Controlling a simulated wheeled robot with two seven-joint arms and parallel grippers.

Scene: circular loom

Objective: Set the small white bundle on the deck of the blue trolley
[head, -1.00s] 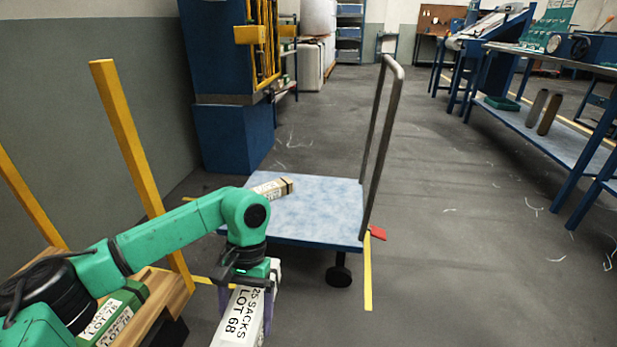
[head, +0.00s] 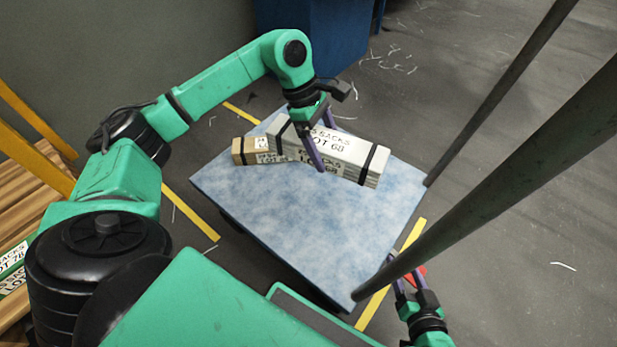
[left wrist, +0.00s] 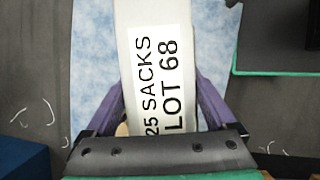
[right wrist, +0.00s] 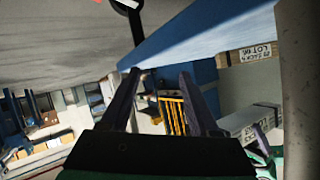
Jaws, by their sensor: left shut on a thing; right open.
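The white bundle (head: 356,155), with dark straps and a "25 SACKS LOT 68" label, is over the far part of the trolley's blue deck (head: 290,225). My left gripper (head: 322,142) is shut across its middle. The bundle (left wrist: 143,30) fills the space between the purple fingers in the left wrist view. I cannot tell whether its underside touches the deck. It also shows in the right wrist view (right wrist: 247,122). My right gripper (head: 404,289) is open and empty beside the trolley's near right corner, low by the handle.
A smaller brown bundle (head: 243,151) lies on the deck just left of the white one, partly hidden by it. The trolley's grey handle (head: 500,203) rises along the right side. The near half of the deck is bare. Yellow tape (head: 190,212) marks the floor.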

